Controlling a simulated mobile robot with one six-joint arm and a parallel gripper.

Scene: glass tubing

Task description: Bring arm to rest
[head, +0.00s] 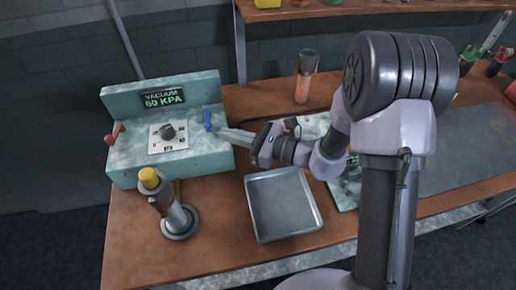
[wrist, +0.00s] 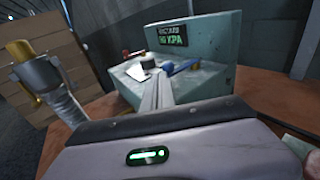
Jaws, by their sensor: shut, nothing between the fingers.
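My gripper (head: 237,136) is shut and empty. In the head view its fingers point left toward the vacuum unit (head: 205,150), just right of the blue lever on it. In the wrist view the closed fingers (wrist: 157,93) point at the pale green vacuum unit (wrist: 205,85). My arm reaches over the wooden bench from the right, with the forearm above the area behind the metal tray. The vacuum unit's display (head: 163,99) reads 60 KPA, and a dial (head: 168,132) sits below it.
An empty metal tray (head: 283,232) lies on the bench (head: 135,235) below my gripper. A yellow-topped metal stand (head: 177,222) is at the left. A blue lever (head: 207,119) and a red handle (head: 114,134) are on the unit. An orange-filled glass cylinder (head: 304,85) stands behind.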

